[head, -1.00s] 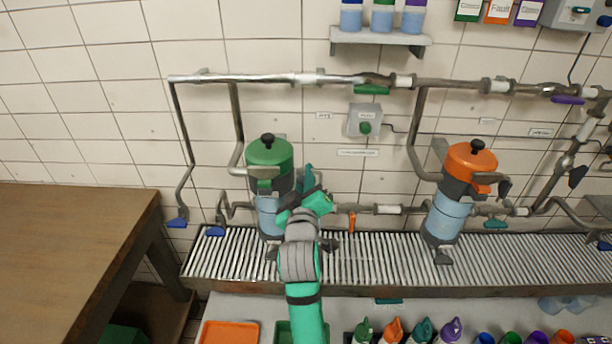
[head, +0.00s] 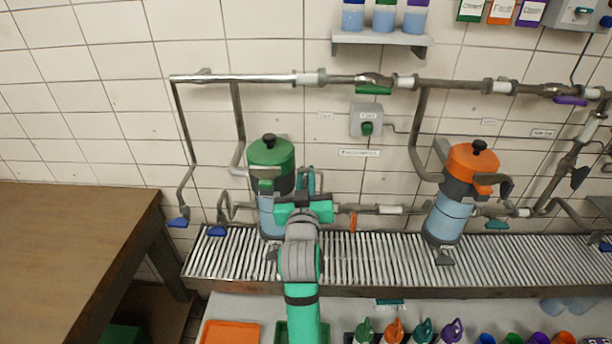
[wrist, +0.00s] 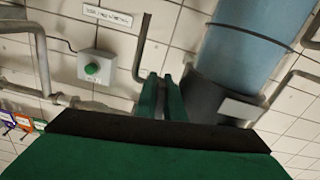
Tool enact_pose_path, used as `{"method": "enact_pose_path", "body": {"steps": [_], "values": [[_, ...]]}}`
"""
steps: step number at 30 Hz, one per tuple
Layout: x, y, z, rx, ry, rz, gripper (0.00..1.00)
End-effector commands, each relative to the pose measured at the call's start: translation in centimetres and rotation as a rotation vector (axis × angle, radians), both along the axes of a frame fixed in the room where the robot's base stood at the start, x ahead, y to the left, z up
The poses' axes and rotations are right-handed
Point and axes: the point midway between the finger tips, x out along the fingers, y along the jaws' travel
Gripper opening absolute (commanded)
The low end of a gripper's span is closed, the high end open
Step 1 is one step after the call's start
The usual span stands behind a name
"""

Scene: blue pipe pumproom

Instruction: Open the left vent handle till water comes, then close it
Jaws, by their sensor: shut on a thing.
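The left pump (head: 268,180) has a green lid, a dark collar and a pale blue body, and stands upright at the back of the grating. My gripper (head: 308,180) is just right of its collar. In the wrist view my green fingers (wrist: 161,95) stand close together beside the dark collar (wrist: 220,95). A dark bent rod, which looks like the left vent handle (wrist: 142,48), runs to the fingers, and they are shut on it. The grip point is mostly hidden behind the fingers. I see no running water.
A grey box with a green button (head: 366,122) is on the wall right of my gripper. The orange-lidded pump (head: 455,195) stands farther right. Pipes (head: 270,80) run along the wall. The slatted grating (head: 380,255) lies below, with a wooden table (head: 80,240) at left.

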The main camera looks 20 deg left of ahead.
Motion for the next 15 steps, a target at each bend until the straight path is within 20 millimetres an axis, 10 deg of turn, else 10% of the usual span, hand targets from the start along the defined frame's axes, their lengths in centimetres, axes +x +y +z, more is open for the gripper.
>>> {"method": "enact_pose_path", "body": {"steps": [15], "values": [[-0.04, 0.22, -0.21, 0.160, 0.050, 0.002, 0.00]]}}
